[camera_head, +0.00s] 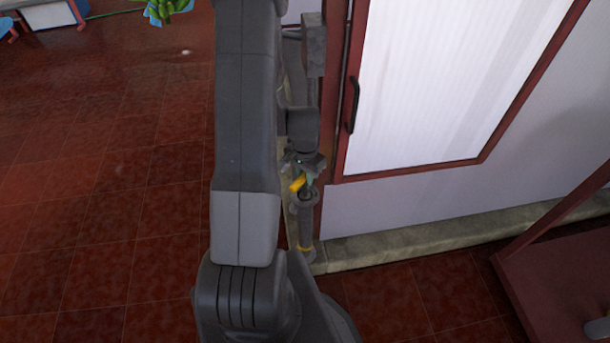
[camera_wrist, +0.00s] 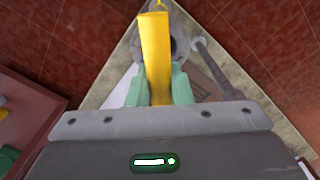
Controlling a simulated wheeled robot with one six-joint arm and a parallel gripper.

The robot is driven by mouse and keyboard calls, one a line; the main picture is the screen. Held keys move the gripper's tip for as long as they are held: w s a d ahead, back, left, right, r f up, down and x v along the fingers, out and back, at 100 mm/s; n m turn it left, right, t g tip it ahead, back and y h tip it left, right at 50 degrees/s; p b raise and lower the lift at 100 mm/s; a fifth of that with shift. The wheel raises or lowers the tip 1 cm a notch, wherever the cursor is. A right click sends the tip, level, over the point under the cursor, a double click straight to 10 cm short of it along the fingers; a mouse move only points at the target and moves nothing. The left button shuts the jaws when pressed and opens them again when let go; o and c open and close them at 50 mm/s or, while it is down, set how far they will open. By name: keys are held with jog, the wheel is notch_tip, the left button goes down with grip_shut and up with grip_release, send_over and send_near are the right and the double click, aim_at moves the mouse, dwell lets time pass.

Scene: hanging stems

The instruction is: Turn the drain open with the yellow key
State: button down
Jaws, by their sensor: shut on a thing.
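The yellow key (camera_head: 297,184) shows as a small yellow piece at my gripper (camera_head: 308,176), just above the top of a grey upright pipe (camera_head: 306,215). In the wrist view the yellow key (camera_wrist: 155,55) stands out between the two pale green fingertips of my gripper (camera_wrist: 158,84), which are shut on it. The key's far end lies over a round grey fitting (camera_wrist: 180,42), the likely drain. Whether the key is seated in the fitting is hidden by the key itself.
A white door with a dark handle (camera_head: 354,104) stands right of the pipe. A stone ledge (camera_head: 430,236) runs along the wall. A reddish-brown frame (camera_head: 545,225) is at the right. Open red tiled floor (camera_head: 110,180) lies at the left.

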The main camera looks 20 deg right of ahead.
jog(key=shift+f+b, duration=0.65)
jog(key=shift+b, duration=0.2)
dwell(0.4)
dwell(0.3)
jog(key=c, duration=0.8)
grip_release()
jog(key=shift+c, duration=0.2)
jog(key=shift+r+p, duration=2.8)
jog(key=shift+r, duration=1.5)
jog(key=shift+f, duration=0.1)
jog(key=shift+f+b, duration=2.6)
jog(key=shift+f, duration=1.35)
